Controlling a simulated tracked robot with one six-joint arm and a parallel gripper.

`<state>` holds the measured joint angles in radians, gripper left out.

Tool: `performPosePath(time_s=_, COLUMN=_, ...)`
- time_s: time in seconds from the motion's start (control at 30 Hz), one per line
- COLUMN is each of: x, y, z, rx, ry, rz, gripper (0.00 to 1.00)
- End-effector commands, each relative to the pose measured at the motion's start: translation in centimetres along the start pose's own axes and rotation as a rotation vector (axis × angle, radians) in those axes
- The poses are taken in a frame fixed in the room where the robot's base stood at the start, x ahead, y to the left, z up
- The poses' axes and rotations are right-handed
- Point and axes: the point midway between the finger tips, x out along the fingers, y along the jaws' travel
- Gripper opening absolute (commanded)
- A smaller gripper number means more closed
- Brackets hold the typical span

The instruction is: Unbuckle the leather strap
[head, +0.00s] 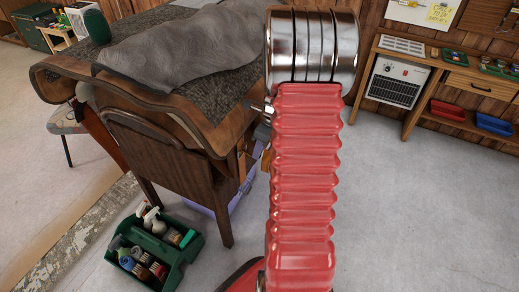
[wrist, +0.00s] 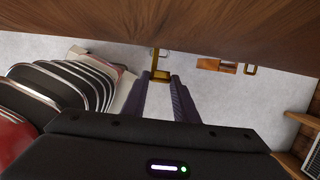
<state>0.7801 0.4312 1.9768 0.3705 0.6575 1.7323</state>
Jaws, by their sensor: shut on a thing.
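In the wrist view, the two dark fingers of my gripper (wrist: 160,78) are close together on a small brown and brass-coloured piece of the leather strap (wrist: 160,75). A thin brass-coloured part (wrist: 154,57) rises from it towards the wooden edge. In the head view, my red and chrome arm hides most of the gripper and the strap beside the table.
The wooden table (head: 215,130) bears a grey cover (head: 185,55), and its edge is close above my gripper. A bench with a heater (head: 395,85) is at right. Floor at right is clear.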

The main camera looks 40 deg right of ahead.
Motion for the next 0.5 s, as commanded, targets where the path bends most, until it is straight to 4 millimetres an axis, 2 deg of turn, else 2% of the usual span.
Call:
performPosePath(time_s=0.07, x=0.05, y=0.14, z=0.18, rx=0.000, ry=-0.002, rz=0.003, gripper=0.04)
performPosePath(time_s=0.1, x=0.05, y=0.14, z=0.18, rx=-0.001, ry=-0.002, rz=0.003, gripper=0.29)
performPosePath(time_s=0.33, x=0.02, y=0.07, z=0.10, rx=0.000, ry=-0.002, rz=0.002, gripper=0.45)
performPosePath(time_s=0.5, x=0.01, y=0.04, z=0.06, rx=0.000, ry=-0.001, rz=0.001, gripper=0.45)
